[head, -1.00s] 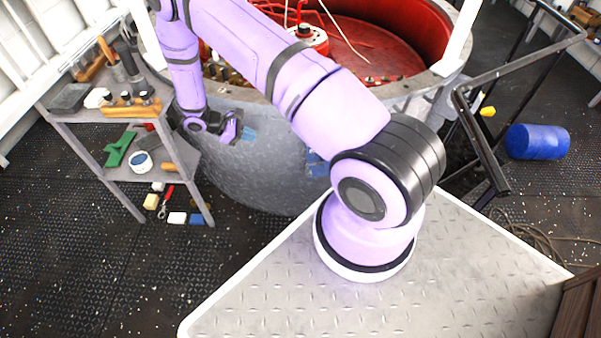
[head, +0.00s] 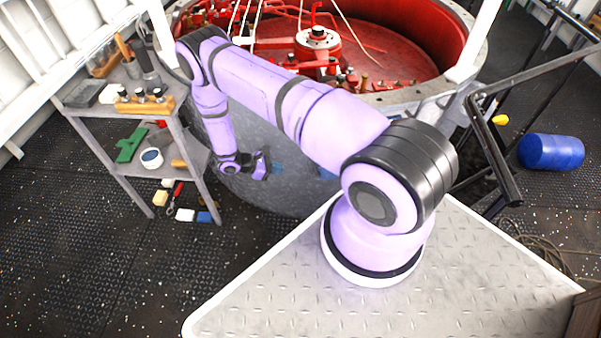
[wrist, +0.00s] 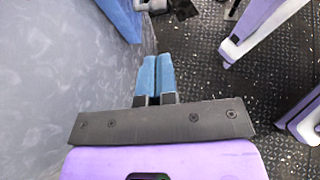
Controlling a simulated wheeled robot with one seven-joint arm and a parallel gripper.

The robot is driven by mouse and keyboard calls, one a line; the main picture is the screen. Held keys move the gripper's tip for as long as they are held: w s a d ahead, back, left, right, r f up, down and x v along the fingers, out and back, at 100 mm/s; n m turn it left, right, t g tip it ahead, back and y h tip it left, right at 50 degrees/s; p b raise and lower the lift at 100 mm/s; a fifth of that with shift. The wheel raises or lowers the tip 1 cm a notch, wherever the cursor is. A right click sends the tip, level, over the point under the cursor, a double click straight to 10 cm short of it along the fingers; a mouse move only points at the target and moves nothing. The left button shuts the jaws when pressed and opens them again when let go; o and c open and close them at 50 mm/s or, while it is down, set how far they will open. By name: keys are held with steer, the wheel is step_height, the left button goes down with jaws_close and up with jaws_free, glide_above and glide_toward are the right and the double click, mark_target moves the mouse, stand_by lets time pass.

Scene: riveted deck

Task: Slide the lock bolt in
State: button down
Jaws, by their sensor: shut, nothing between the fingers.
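My gripper (wrist: 158,62) points away from the wrist camera, with its two blue fingertips pressed together and nothing between them. In the head view my gripper (head: 276,168) hangs low beside the curved grey outer wall of the large tub (head: 300,200). In the wrist view a blue part (wrist: 122,16) is on the wall ahead of the fingers. A small light-grey bracket (wrist: 153,6) and a dark fitting (wrist: 184,9) sit at the top edge, apart from the fingertips. I cannot tell for sure which part is the lock bolt; the head view does not show it clearly.
A shelf with tools (head: 125,105) stands left of the tub. A black rail (head: 495,150) and a blue cylinder (head: 551,152) are at the right. The tub's red inside (head: 400,45) holds pipes and fittings. Dark floor (head: 90,240) is open at the lower left.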

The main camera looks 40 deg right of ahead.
steer(key=x, duration=1.3)
steer(key=shift+s+d, duration=0.25)
steer(key=shift+f, duration=0.1)
steer(key=s+d, duration=0.4)
steer(key=d, duration=0.2)
steer(key=shift+s, duration=0.15)
steer(key=shift+d, duration=0.1)
steer(key=v, duration=1.4)
steer(key=shift+w+a, duration=0.2)
